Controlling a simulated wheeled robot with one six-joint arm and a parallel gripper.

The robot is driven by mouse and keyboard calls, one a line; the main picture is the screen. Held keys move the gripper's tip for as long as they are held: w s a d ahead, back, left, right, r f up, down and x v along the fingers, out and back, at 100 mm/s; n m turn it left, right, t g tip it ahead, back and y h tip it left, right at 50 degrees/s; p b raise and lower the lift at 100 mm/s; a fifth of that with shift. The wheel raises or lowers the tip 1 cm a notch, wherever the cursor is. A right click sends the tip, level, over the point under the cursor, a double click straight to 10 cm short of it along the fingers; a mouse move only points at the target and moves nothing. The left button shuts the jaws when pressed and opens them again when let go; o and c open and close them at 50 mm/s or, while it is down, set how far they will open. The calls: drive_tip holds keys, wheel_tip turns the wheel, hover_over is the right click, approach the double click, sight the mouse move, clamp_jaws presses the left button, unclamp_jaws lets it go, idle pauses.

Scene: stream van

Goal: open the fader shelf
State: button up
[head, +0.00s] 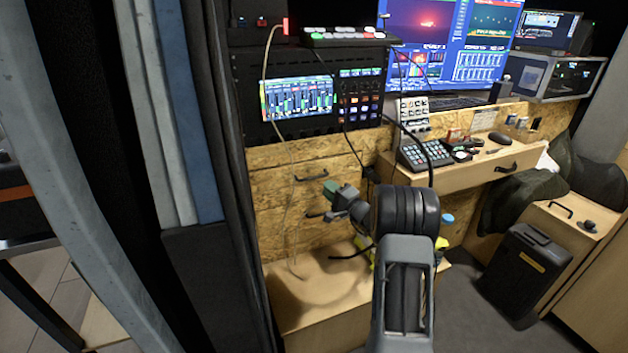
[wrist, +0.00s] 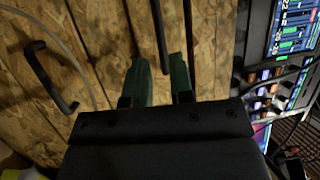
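No label marks the fader shelf. Two plywood fronts with black handles sit under the mixer panel in the head view, and both look flush. The upper front (head: 275,183) has a bar handle (head: 312,177). The lower handle (head: 316,214) is partly behind my arm. My gripper (head: 331,188), with green fingertips, is just right of and below the upper handle. In the wrist view, my gripper (wrist: 165,78) has its fingers apart. A dark bar (wrist: 160,38), apparently a handle, lines up with the gap between them; contact cannot be told. Another black handle (wrist: 48,80) is at left.
A wooden shelf (head: 462,177) with a keypad (head: 424,153) juts out at right. Cables hang before the plywood fronts. A low wooden box (head: 300,300) stands below, and a black bin (head: 524,272) at right. A dark curtain and posts stand at left.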

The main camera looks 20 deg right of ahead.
sight(315, 178)
drive_tip(key=x, duration=0.7)
drive_tip(key=shift+w+a, duration=0.1)
drive_tip(key=shift+w, duration=0.2)
clamp_jaws()
